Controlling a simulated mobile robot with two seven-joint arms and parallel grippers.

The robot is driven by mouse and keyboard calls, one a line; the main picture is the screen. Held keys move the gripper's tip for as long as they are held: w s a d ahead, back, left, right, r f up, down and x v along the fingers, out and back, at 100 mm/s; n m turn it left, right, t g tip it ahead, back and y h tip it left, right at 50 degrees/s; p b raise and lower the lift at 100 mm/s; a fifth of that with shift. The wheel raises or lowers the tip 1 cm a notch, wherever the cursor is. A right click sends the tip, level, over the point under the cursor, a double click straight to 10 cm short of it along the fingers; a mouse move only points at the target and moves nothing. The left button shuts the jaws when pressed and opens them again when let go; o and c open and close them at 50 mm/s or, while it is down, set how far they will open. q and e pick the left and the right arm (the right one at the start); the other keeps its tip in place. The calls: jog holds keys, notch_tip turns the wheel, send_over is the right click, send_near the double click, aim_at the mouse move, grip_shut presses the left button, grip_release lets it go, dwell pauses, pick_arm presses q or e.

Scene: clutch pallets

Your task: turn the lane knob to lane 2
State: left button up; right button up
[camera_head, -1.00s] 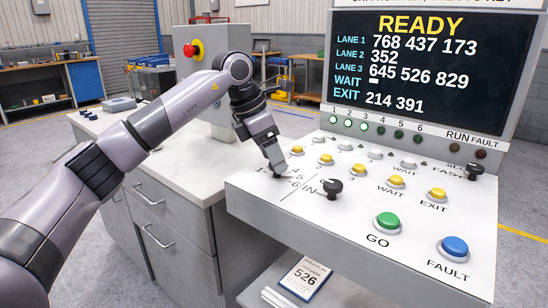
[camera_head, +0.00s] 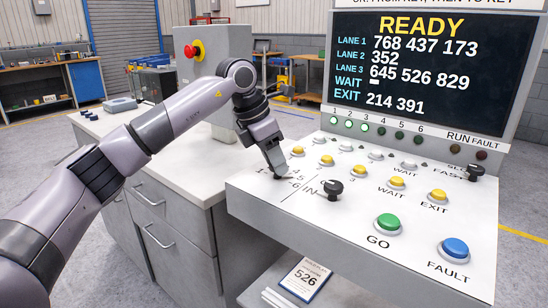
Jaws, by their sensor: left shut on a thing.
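My left gripper (camera_head: 277,171) points down at the left of the sloped control panel (camera_head: 350,250), shut on the lane knob. The gripper covers nearly all of that knob, so its pointer cannot be read. Printed numbers show around it, with 4, 5 and 6 on its right side. A second black knob (camera_head: 332,190) stands free just to the right, by the word IN. The screen (camera_head: 425,65) reads READY, with 352 in the lane 2 row. My right gripper is not in view.
Several yellow and white buttons (camera_head: 326,160) lie behind and right of the gripper. A green GO button (camera_head: 388,224), a blue FAULT button (camera_head: 454,249) and another black knob (camera_head: 474,172) are further right. A red stop button (camera_head: 196,50) is on the grey box behind.

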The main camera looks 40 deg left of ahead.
pick_arm(q)
jog(key=shift+d+n+y, duration=0.1)
jog(key=shift+n+y, duration=0.3)
jog(key=shift+n, duration=0.7)
jog(key=n, duration=0.1)
jog(key=n+y+p, duration=0.1)
jog(key=n, duration=0.1)
jog(key=shift+d+r+n+t, duration=0.1)
jog(key=shift+d+n+t, duration=0.05)
jog(key=shift+n+t, duration=0.2)
jog(key=n+y, duration=0.2)
jog(key=n, duration=0.2)
jog(key=shift+d+n, duration=0.15)
jog(key=shift+n, duration=0.1)
jog(key=n, duration=0.2)
jog(key=n+g+y, duration=0.1)
jog(key=n, duration=0.1)
jog(key=shift+w+d+y+p, duration=0.1)
jog(key=shift+d+y+p, duration=0.05)
jog(key=shift+y+p, duration=0.2)
jog(key=n+g, duration=0.1)
jog(key=n, duration=0.2)
jog(key=n+g+y+p, duration=0.1)
jog(key=n, duration=0.2)
jog(key=shift+w, duration=0.15)
jog(key=o, duration=1)
jog(key=shift+o, duration=0.2)
